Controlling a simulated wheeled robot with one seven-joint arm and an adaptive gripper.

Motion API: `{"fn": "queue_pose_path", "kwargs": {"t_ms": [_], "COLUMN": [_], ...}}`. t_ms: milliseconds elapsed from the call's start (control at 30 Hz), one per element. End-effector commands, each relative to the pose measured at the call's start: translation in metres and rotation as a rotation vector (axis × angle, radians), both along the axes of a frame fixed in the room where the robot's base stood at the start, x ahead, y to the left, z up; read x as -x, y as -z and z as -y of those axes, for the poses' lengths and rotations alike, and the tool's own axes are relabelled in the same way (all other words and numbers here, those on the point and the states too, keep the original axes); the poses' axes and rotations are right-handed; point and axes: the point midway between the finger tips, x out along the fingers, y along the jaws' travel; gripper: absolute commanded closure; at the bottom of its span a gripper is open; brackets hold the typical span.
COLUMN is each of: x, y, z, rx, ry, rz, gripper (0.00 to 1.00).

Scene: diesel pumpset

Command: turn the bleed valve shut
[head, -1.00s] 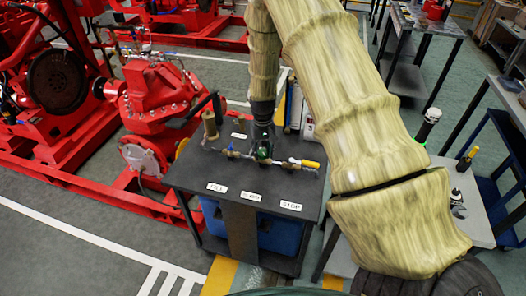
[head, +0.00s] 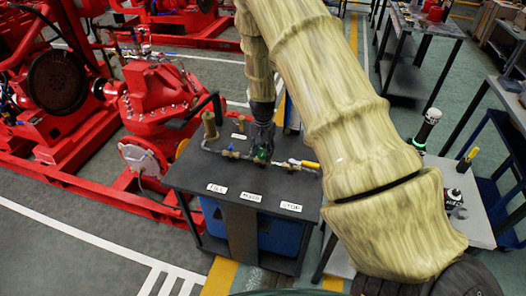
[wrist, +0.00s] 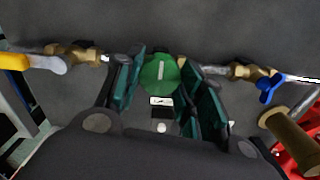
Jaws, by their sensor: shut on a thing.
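The bleed valve appears to be the middle valve on the pipe, with a round green knob (wrist: 160,72) bearing a pale stripe. The green also shows in the head view (head: 262,156), low between my fingers. My gripper (wrist: 160,88) comes down from above, with its dark green finger pads on both sides of the knob, shut on it. In the head view my gripper (head: 263,146) stands at the middle of the pipe, behind the centre label (head: 251,196). The fingers hide part of the valve body. How far the knob is turned cannot be told.
On the same pipe are a yellow-handled valve (head: 309,165) and a blue-handled valve (wrist: 270,88). A brass cylinder (head: 210,125) stands at the back left of the dark cart top (head: 190,177). Red pump machinery (head: 155,95) is to the left. A grey table (head: 470,205) stands right.

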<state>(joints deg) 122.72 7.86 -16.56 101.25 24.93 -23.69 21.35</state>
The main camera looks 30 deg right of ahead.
Motion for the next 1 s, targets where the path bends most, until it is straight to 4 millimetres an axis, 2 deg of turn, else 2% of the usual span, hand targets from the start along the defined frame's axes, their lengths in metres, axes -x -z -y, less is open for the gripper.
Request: {"fn": "queue_pose_path", "kwargs": {"t_ms": [567, 600, 700, 1000], "x": [-0.0024, -0.0024, -0.0019, -0.0010], "y": [-0.0021, -0.0021, -0.0017, -0.0012], "z": [0.0019, 0.0019, 0.0015, 0.0003], "rx": [0.004, 0.004, 0.002, 0.001], "ry": [0.031, 0.031, 0.030, 0.029], "rz": [0.006, 0.006, 0.005, 0.002], "gripper": [0.85, 0.54, 0.39, 0.39]}}
